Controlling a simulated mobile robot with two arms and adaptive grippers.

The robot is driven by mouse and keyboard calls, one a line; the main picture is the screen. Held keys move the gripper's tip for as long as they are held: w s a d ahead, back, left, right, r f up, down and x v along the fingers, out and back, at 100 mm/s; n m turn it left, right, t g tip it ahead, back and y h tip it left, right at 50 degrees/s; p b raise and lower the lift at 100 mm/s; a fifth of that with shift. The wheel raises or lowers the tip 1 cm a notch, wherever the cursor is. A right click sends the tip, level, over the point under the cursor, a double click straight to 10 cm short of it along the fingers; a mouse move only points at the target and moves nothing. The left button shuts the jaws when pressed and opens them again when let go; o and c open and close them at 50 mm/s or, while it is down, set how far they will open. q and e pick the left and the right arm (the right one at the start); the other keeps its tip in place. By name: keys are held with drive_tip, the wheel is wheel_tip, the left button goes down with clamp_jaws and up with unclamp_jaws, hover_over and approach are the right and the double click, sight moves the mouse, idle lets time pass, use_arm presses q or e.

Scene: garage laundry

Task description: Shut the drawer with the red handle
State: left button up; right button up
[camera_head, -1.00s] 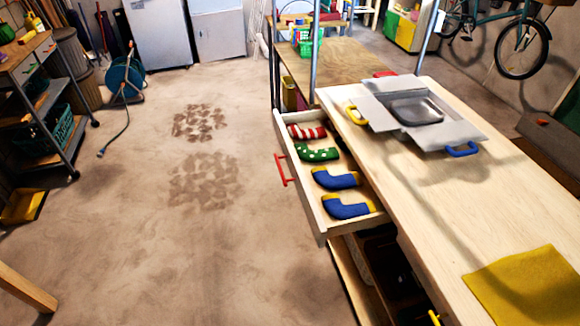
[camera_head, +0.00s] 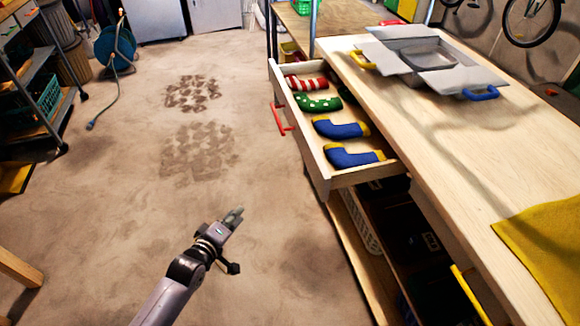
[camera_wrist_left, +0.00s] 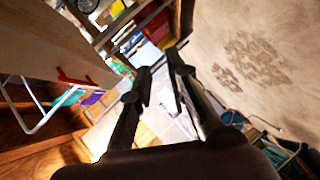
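The wooden drawer (camera_head: 317,176) with the red handle (camera_head: 281,119) stands pulled out from the left side of the workbench. It holds a red-striped sock (camera_head: 306,83), a green dotted sock (camera_head: 318,103) and two blue socks with yellow cuffs (camera_head: 340,129). My left gripper (camera_head: 236,214) is over the floor, nearer to me than the drawer and left of it, touching nothing. In the left wrist view its fingers (camera_wrist_left: 158,65) are apart with nothing between them. The red handle (camera_wrist_left: 76,79) shows at the left there, on a wooden panel. My right gripper is not in view.
On the bench top (camera_head: 440,140) lie an open grey box (camera_head: 425,60) with yellow and blue handles and a yellow cloth (camera_head: 550,240). A lower drawer with a yellow handle (camera_head: 468,295) is below the bench top. The floor (camera_head: 110,210) left of the drawer is clear.

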use_arm(q)
drive_tip(key=d+r+n+t+h+b, duration=0.1)
drive_tip(key=d+r, duration=0.1)
drive_tip(key=r, duration=0.3)
drive_tip(key=d+r+n+h+b, duration=0.1)
drive_tip(key=d+r, duration=0.1)
drive_tip(key=r, duration=0.3)
drive_tip(key=d+r+t+h+b, duration=0.1)
drive_tip(key=d+r+h, duration=0.1)
drive_tip(key=r, duration=0.3)
drive_tip(key=shift+w+d+r+n+t, duration=0.25)
drive_tip(key=shift+w+n+t, duration=0.05)
drive_tip(key=shift+w+n, duration=0.1)
clamp_jaws()
drive_tip(key=b, duration=0.2)
approach(300, 138)
drive_tip(key=w+a, duration=0.2)
drive_tip(key=shift+w+d, duration=0.35)
drive_tip(key=shift+d, duration=0.35)
drive_tip(key=shift+w+d, duration=0.3)
drive_tip(key=shift+d, duration=0.4)
drive_tip(key=shift+w+d, duration=0.35)
drive_tip(key=shift+d, duration=0.35)
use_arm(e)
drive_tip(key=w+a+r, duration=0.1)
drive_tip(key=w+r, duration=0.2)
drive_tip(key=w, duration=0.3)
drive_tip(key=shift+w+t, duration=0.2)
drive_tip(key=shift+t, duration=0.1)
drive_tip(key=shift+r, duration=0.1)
